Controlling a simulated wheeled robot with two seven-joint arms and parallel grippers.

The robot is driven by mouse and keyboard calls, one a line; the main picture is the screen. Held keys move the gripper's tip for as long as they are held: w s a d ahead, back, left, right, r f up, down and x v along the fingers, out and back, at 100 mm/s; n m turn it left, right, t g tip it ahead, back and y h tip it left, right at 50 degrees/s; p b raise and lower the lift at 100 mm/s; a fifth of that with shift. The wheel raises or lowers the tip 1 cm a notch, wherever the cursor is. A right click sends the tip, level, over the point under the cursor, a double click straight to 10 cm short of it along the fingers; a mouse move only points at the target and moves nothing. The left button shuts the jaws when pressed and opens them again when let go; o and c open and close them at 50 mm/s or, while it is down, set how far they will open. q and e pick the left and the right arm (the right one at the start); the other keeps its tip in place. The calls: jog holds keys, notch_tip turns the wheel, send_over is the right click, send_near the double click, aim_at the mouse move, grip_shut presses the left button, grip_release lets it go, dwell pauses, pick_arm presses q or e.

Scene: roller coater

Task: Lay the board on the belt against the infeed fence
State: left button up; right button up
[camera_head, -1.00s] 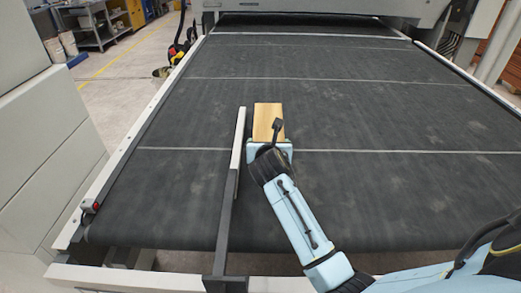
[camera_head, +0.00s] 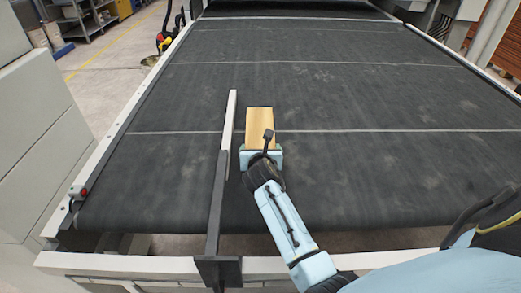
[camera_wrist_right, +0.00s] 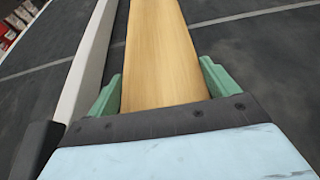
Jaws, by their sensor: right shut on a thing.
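A light wooden board (camera_head: 259,128) is over the black belt (camera_head: 350,170), just right of the infeed fence (camera_head: 228,120), roughly in line with it. A narrow gap shows between board and fence in the head view. My right gripper (camera_head: 261,152) is shut on the board's near end. In the right wrist view the board (camera_wrist_right: 160,50) runs ahead between the green fingers (camera_wrist_right: 160,88), and the pale fence (camera_wrist_right: 92,55) stands to its left. I cannot tell if the board touches the belt. My left gripper is not in view.
The belt's left side rail (camera_head: 110,135) carries a small red-button box (camera_head: 78,192). A white front beam (camera_head: 150,264) crosses the near edge. A grey cabinet (camera_head: 45,130) stands at the left. The belt is clear ahead and to the right.

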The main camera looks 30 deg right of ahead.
jog(key=shift+f, duration=0.15)
jog(key=o, duration=1.1)
jog(key=shift+o, duration=0.2)
jog(key=shift+s+a+r, duration=0.15)
jog(key=shift+s+r, duration=0.1)
jog(key=shift+r, duration=0.05)
pick_arm(q)
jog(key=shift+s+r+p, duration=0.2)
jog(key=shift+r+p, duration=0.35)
jog(key=shift+p, duration=0.05)
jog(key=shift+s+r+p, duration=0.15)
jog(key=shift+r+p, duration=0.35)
jog(key=shift+p, duration=0.05)
pick_arm(e)
jog(key=v, duration=1.1)
jog(key=shift+s+a, duration=0.1)
jog(key=shift+s, duration=0.05)
